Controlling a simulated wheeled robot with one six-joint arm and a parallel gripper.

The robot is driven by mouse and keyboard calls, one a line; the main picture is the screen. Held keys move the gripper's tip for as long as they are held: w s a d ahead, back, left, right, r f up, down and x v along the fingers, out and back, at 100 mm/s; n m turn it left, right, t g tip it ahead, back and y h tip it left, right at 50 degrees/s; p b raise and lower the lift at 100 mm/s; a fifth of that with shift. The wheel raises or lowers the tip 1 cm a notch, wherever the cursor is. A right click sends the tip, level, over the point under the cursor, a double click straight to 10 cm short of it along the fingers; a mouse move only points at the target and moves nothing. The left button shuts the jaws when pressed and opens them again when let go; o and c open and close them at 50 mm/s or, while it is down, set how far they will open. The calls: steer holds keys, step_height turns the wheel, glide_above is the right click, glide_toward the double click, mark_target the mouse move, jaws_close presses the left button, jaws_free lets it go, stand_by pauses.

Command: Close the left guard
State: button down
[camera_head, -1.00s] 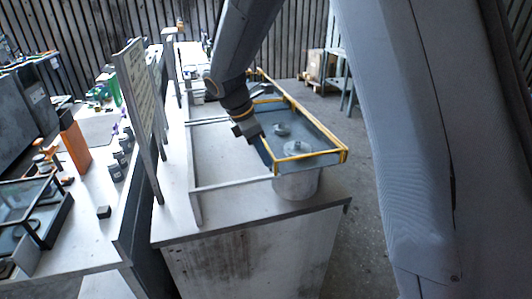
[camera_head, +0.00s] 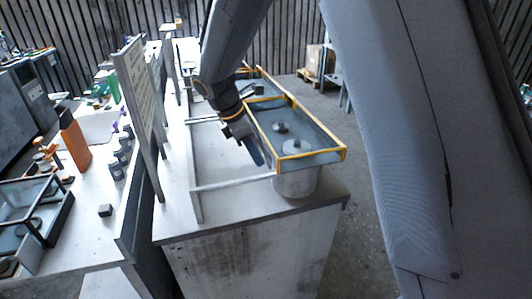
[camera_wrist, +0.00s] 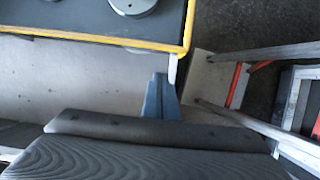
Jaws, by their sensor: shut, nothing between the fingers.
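A long grey-blue housing with yellow edges (camera_head: 313,159) stands along the right side of the worktop, with round grey parts (camera_head: 292,146) inside. Its near corner and yellow edge (camera_wrist: 110,41) cross the top of the wrist view. I cannot tell which part is the left guard or how far it stands open. My gripper (camera_head: 263,161) points down just left of the housing's near left edge. In the wrist view, its blue-grey fingers (camera_wrist: 162,82) are shut and empty, close to the yellow corner. Whether they touch the housing is unclear.
A pale frame with rails (camera_head: 232,184) runs along the worktop left of the housing. A standing board (camera_head: 140,100) is farther left. A side table holds an orange bottle (camera_head: 73,140) and several jars. Bare worktop lies left of my gripper.

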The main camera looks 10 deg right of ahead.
steer(key=a+b+v, duration=0.1)
steer(key=b+v, duration=0.2)
steer(key=v, duration=0.6)
steer(key=s+d+f+m+y+b, duration=0.3)
steer(key=s+d+f+m, duration=1.1)
steer(key=m, duration=0.5)
steer(key=s+f+y, duration=0.1)
steer(key=s+f, duration=0.1)
steer(key=s, duration=0.1)
steer(key=shift+s+d+f+t+b, duration=0.2)
steer(key=shift+s+d+t+b, duration=0.1)
steer(key=shift+t+b, duration=0.1)
